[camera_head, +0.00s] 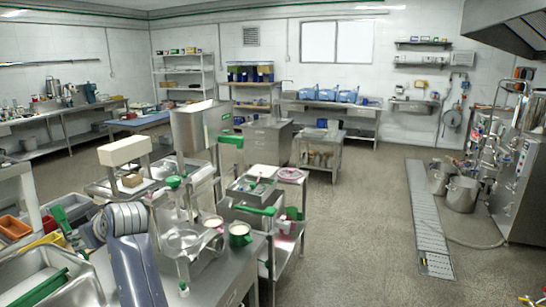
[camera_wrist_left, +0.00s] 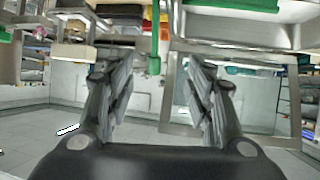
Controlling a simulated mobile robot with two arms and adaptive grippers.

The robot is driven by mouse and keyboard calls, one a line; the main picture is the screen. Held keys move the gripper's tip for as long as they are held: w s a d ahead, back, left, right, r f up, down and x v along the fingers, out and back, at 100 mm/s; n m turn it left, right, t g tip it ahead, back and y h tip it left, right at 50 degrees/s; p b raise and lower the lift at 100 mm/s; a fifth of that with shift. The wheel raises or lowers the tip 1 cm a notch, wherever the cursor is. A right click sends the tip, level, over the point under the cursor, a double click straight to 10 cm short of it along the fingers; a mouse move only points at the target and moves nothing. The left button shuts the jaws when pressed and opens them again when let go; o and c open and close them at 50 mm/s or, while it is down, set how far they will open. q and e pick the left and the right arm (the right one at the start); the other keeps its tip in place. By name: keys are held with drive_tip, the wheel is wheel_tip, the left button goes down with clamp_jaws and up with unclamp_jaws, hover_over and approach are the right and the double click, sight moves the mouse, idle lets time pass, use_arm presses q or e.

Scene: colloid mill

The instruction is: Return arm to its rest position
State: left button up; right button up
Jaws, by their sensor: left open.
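My left arm (camera_head: 135,255) rises from the bottom edge at the lower left in the head view, in front of the steel bench. Its gripper is hard to make out there. In the left wrist view my left gripper (camera_wrist_left: 157,88) is open, with its two fingers well apart and nothing between them. A steel machine with a square hopper (camera_head: 188,130) stands on the bench beyond the arm. A green-handled part (camera_head: 230,142) is at its right. My right gripper is in neither view.
Orange bins (camera_head: 14,227) and a steel sink (camera_head: 60,288) are at the left. A steel trolley (camera_head: 285,235) is beside the bench. Open floor (camera_head: 350,230) lies to the right.

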use_arm(q)
drive_tip(key=s+d+f+m+h, duration=0.25)
drive_tip(key=s+f, duration=0.35)
drive_tip(key=f, duration=0.4)
drive_tip(key=s+d+f+m+h, duration=0.2)
drive_tip(key=s+d+f+m, duration=0.15)
drive_tip(key=s+f, duration=0.55)
drive_tip(key=s+d+f+m+g+h, duration=0.1)
drive_tip(key=s+d+f+m+h, duration=0.15)
drive_tip(key=s+d+f, duration=0.35)
drive_tip(key=s+d+f+m+g+h, duration=0.1)
drive_tip(key=s+d+f+m+h, duration=0.15)
drive_tip(key=s+d, duration=0.4)
drive_tip(key=s+d+f+m+g+h, duration=0.1)
drive_tip(key=s+d+f+m, duration=0.25)
drive_tip(key=s, duration=0.55)
wheel_tip(320, 180, down, 28)
drive_tip(key=g+b, duration=0.1)
drive_tip(key=b, duration=0.2)
drive_tip(key=s+a+f+g+b, duration=0.1)
drive_tip(key=s+a+f+b, duration=0.2)
drive_tip(key=s+f, duration=1.5)
wheel_tip(320, 180, down, 2)
drive_tip(key=shift+a+f+g, duration=0.15)
drive_tip(key=shift+f+g, duration=0.05)
drive_tip(key=shift+g, duration=0.2)
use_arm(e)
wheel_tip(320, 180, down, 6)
